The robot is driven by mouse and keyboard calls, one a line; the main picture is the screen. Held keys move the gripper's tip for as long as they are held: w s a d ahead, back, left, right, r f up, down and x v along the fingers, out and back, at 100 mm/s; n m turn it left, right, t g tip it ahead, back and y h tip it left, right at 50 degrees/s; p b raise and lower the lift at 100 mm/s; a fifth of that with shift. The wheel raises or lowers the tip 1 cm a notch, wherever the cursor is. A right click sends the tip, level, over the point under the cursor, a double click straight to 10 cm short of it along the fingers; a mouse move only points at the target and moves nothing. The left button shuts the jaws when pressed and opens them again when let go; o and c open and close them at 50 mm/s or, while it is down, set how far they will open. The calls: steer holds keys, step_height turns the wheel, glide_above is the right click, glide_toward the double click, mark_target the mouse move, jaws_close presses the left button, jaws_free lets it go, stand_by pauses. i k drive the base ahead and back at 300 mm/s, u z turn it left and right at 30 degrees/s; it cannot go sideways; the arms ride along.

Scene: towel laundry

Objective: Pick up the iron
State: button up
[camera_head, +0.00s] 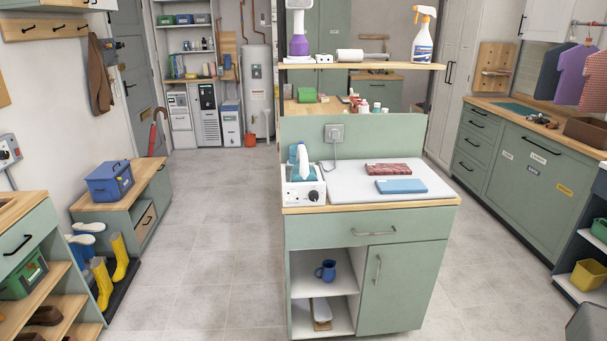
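What looks like the iron (301,162), blue and white, stands upright in a white base with a dark knob (311,195). The base sits at the left end of the green island's top (375,205), beside a pale ironing pad (352,184). A cord runs from near it up to a wall socket (334,133). A folded red towel (388,169) and a folded blue towel (401,186) lie on the pad, to the right of the iron. My gripper is not in view.
A shelf (361,66) with a spray bottle (423,35) overhangs the back of the island. A blue mug (325,271) is in its lower compartment. Grey floor (215,245) is clear left of the island. Yellow boots (112,270) stand at left.

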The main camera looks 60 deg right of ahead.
mark_target(302, 172)
steer(key=u, duration=0.05)
steer(key=i, duration=1)
steer(key=z, duration=0.05)
